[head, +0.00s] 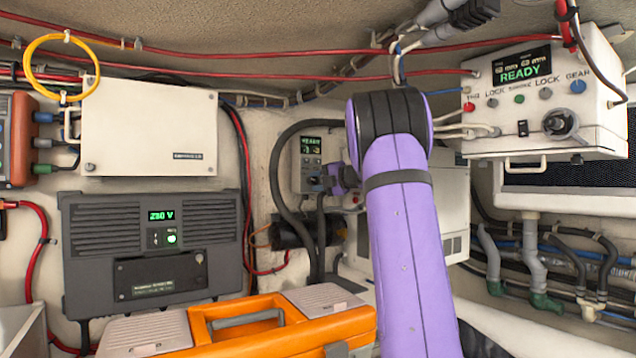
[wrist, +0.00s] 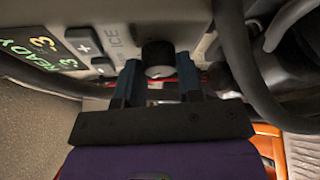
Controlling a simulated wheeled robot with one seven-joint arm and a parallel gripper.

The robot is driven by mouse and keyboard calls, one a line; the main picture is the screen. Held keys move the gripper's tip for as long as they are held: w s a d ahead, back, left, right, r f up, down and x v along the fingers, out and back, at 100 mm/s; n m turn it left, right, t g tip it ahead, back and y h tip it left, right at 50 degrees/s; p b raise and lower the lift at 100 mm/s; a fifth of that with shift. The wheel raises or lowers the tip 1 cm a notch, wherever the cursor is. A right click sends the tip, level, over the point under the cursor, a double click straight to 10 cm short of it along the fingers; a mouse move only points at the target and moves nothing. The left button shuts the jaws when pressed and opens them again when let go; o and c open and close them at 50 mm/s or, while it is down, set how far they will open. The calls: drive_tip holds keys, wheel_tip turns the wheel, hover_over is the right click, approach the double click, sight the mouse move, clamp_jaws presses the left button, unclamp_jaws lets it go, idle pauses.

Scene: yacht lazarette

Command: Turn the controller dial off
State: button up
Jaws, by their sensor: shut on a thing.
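The controller (head: 308,150) is a small grey wall box in the middle of the head view, with a lit display reading READY. Its display (wrist: 38,50) and buttons also show, turned, in the wrist view. The dial (wrist: 158,53) is a dark round knob with a paler end, on the controller's face. My gripper (wrist: 160,72) is shut on the dial, one finger on each side of it. In the head view my gripper (head: 322,184) reaches the lower part of the controller and hides most of the dial. The dial's marks cannot be read.
A thick dark hose (head: 275,175) loops close beside the controller, and cables hang below it. An orange toolbox (head: 245,330) stands in front. A grey 230 V unit (head: 150,245) is at left, and a white READY panel (head: 540,95) is at upper right.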

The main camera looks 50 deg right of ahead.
drive_tip(key=shift+n, duration=0.3)
drive_tip(key=shift+f, duration=0.1)
drive_tip(key=o, duration=0.9)
drive_tip(key=shift+s+d+r, duration=0.15)
drive_tip(key=shift+s, duration=1.1)
drive_tip(key=shift+s+d+r, duration=0.15)
drive_tip(key=shift+s+d, duration=0.05)
drive_tip(key=shift+s, duration=1)
drive_tip(key=shift+s+d+r, duration=0.15)
drive_tip(key=shift+s, duration=1.1)
